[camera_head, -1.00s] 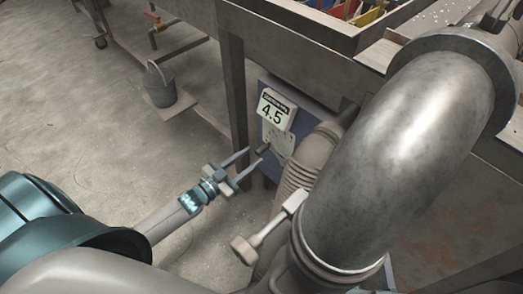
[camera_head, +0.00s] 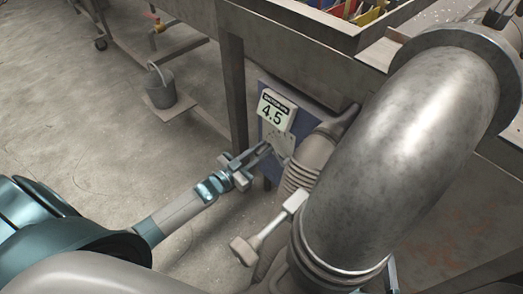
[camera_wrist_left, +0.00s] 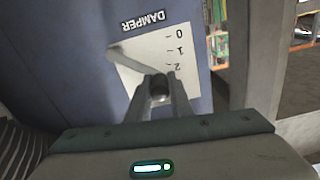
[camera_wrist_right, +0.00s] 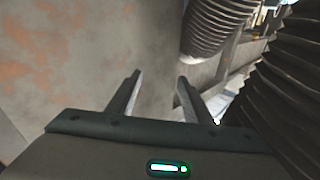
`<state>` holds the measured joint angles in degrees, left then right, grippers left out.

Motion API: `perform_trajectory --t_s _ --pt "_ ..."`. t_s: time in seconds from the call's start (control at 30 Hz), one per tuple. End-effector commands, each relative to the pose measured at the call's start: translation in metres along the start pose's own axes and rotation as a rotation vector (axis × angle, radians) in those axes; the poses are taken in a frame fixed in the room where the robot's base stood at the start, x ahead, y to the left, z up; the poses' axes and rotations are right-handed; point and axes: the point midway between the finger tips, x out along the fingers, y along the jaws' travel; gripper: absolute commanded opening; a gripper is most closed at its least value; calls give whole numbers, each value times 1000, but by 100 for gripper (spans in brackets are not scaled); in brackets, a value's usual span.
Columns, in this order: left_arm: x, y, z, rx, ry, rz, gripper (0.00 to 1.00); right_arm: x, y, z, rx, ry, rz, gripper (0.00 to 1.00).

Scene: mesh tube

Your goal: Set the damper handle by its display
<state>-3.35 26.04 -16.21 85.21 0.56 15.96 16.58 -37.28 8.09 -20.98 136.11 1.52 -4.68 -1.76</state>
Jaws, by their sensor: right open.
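The display (camera_head: 275,112) is a white plate reading 4.5 on the blue panel; its small heading is hard to read. Below it is the white damper scale plate (camera_head: 284,143). In the left wrist view the scale plate (camera_wrist_left: 185,48) appears upside down with 0, 1 and 2 showing under the word DAMPER; the rest is hidden. The grey damper handle (camera_wrist_left: 130,58) slants across it, with a dark round knob at its near end. My left gripper (camera_head: 264,151) has its fingers closed around this knob, also in the left wrist view (camera_wrist_left: 160,84). My right gripper (camera_wrist_right: 158,80) is open and empty.
A large metal elbow pipe (camera_head: 405,140) and a ribbed hose (camera_head: 300,175) stand close right of the panel. A pale T-shaped lever (camera_head: 268,228) sticks out below. A table leg (camera_head: 236,95) stands left of the panel.

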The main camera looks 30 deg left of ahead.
Motion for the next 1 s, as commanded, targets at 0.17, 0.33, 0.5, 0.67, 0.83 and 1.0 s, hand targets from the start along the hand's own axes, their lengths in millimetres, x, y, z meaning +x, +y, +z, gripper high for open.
perform_trajectory --t_s 0.17,0.33,0.5,0.67,0.83,1.0 --pt "0 -1 1 -11 0 0 0 0 0 -1 1 -2 0 46" --pt "0 -3 6 -80 -1 1 0 0 5 12 1 -66 7 46" --pt "0 -3 7 -88 0 1 0 0 5 13 2 -71 8 46" --pt "0 -3 7 -88 0 1 33 0 4 13 3 -69 7 46" --pt "0 -4 6 -88 0 1 38 0 4 12 3 -67 8 46" --pt "-1 -4 6 -88 0 0 38 0 4 11 3 -66 8 46"
